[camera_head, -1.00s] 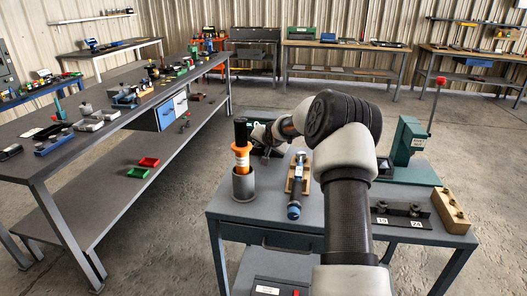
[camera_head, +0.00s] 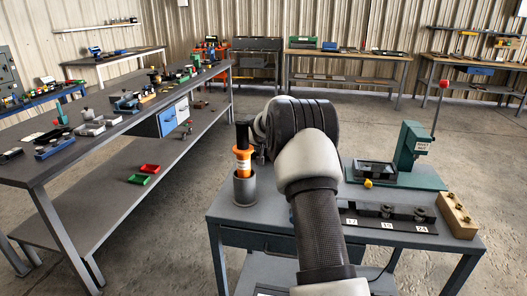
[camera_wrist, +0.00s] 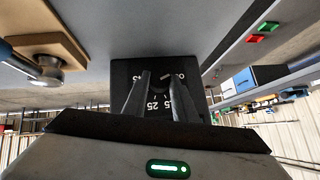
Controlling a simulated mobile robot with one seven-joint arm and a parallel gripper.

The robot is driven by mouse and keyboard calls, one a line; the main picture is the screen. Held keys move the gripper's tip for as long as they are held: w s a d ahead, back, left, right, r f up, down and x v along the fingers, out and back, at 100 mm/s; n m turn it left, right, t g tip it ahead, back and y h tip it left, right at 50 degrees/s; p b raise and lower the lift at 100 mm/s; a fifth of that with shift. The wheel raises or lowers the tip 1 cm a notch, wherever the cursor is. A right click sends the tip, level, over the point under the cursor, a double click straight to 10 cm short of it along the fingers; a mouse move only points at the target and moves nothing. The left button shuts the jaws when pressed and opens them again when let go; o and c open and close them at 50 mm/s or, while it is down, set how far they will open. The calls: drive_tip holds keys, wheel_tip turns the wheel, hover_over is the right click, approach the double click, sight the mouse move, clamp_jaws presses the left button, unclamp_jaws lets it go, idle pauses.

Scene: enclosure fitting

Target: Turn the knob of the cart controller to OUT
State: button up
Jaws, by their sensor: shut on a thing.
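The cart controller (camera_wrist: 122,72) is a dark square panel with white numbers, among them 25, in the wrist view. Its knob (camera_wrist: 162,76) lies between my fingertips, mostly hidden by them. My gripper (camera_wrist: 161,82) is shut on the knob. White lettering at the panel's upper right is partly cut off and hard to read, so I cannot tell which mark the knob points at.
A green press (camera_head: 412,158), a dark numbered rack (camera_head: 355,219) and a wooden block (camera_head: 456,212) stand right. A blue-handled tool on a wooden holder (camera_wrist: 62,43) is close by.

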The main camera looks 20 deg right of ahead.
drive_tip(key=o, duration=1)
drive_tip(key=shift+o, duration=0.2)
drive_tip(key=v, duration=0.7)
drive_tip(key=shift+r, duration=0.2)
drive_tip(key=shift+s, duration=0.15)
